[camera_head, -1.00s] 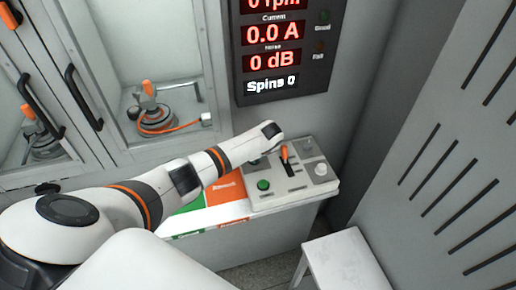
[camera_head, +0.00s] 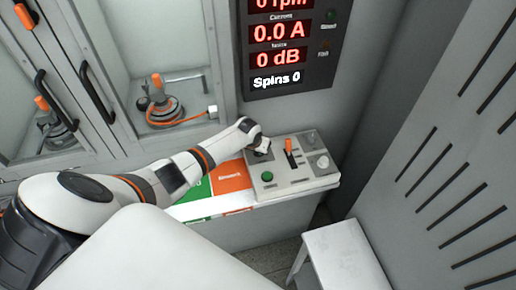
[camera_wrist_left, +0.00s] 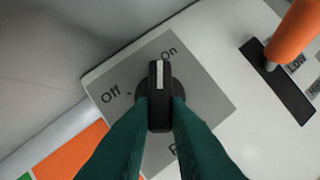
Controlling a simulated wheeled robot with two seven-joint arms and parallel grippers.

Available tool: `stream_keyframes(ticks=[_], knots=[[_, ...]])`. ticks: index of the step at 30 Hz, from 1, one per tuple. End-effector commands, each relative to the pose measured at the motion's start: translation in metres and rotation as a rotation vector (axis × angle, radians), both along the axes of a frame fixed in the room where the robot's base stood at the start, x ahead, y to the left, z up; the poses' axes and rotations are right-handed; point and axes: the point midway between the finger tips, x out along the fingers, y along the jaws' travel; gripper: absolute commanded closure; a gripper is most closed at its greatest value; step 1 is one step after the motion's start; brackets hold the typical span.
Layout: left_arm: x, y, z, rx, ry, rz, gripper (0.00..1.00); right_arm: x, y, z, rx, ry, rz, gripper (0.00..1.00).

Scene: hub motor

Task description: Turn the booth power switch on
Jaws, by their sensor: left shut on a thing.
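The booth power switch is a black rotary knob (camera_wrist_left: 158,75) with a white pointer line, on a grey plate (camera_wrist_left: 205,90) marked "Off" at left and "On" at upper right. The pointer is up in the left wrist view, near the "On" mark. My left gripper (camera_wrist_left: 158,108) has its two teal fingers shut on the knob's sides. In the head view my left gripper (camera_head: 260,147) is at the back left of the control panel (camera_head: 300,180) and mostly hides the knob. A label below the knob is mostly covered by the fingers. My right gripper is not in view.
An orange lever (camera_head: 288,146) stands close to the right of the knob, with a green button (camera_head: 267,177) in front. A green and orange mat (camera_head: 232,176) lies left of the panel. The display (camera_head: 285,50) reads 0.0 A, 0 dB. A white stool (camera_head: 345,255) stands at lower right.

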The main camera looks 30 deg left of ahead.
Motion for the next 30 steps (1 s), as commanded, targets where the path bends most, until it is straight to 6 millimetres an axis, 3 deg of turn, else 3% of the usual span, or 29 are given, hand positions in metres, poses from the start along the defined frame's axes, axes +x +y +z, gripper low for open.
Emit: stream_keyframes(ticks=[10, 26, 27, 30], knots=[[-0.0016, 0.0025, -0.0015, 0.0, 0.004, -0.139, 1.0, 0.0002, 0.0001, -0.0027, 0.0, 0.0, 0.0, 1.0], [-0.0018, 0.0029, -0.0014, 0.001, 0.006, -0.164, 1.0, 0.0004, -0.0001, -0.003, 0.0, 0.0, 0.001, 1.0], [-0.0018, 0.003, -0.0014, 0.001, 0.006, -0.164, 0.81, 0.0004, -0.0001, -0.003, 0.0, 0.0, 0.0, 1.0], [-0.0016, 0.003, -0.0012, 0.001, 0.005, -0.164, 0.65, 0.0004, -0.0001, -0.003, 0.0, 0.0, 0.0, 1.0]])
